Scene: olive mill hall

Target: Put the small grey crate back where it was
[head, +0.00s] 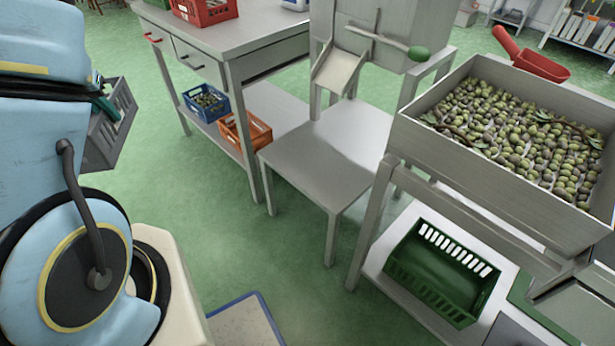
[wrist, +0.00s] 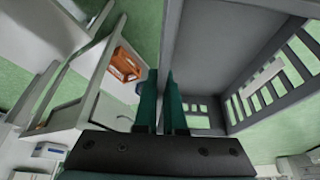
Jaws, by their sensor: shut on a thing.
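The small grey crate (head: 119,118) hangs at the left of the head view, tilted and clear of the floor, partly hidden by my arm. My gripper (head: 106,104) is at its rim, mostly hidden behind my own arm there. In the wrist view, the two dark green fingers of my gripper (wrist: 163,98) are closed on a wall of the grey crate (wrist: 215,45). The crate fills the upper right of that view, and its slotted sides show. The part of it I see inside looks empty.
A steel table (head: 235,38) bears a red crate (head: 205,12); its lower shelf holds a blue crate (head: 207,103) with olives and an orange crate (head: 245,135). A low bare steel table (head: 330,150) stands centrally. An olive bin (head: 480,150) stands right, above an empty green crate (head: 440,272).

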